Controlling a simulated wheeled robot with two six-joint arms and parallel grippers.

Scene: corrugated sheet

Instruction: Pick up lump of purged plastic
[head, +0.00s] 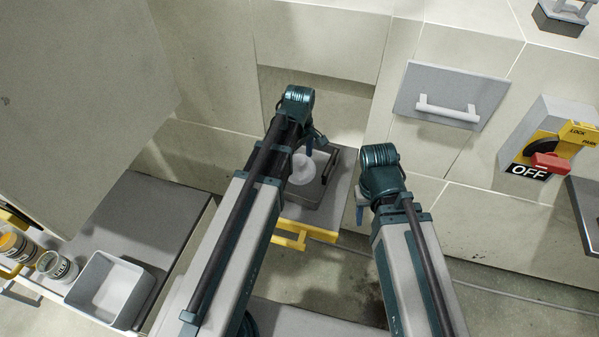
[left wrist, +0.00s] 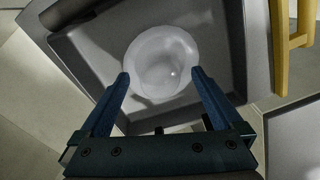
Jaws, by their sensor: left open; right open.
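The lump of purged plastic (head: 302,170) is whitish, rounded and translucent. It lies in a dark grey tray (head: 333,186) at the centre of the head view, partly hidden by my left arm. In the left wrist view the lump (left wrist: 161,62) sits just ahead of my left gripper (left wrist: 160,75), whose blue fingers are apart on either side of its near edge. Contact cannot be told. In the head view my left gripper (head: 309,143) is mostly hidden by its arm. My right gripper (head: 360,206) is open and empty, to the right of the tray.
A yellow handle (head: 290,241) sticks out in front of the tray. A pale machine wall with a grey handled panel (head: 450,95) and an OFF switch (head: 545,155) stands behind and right. A white bin (head: 108,288) and cans (head: 57,266) are at lower left.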

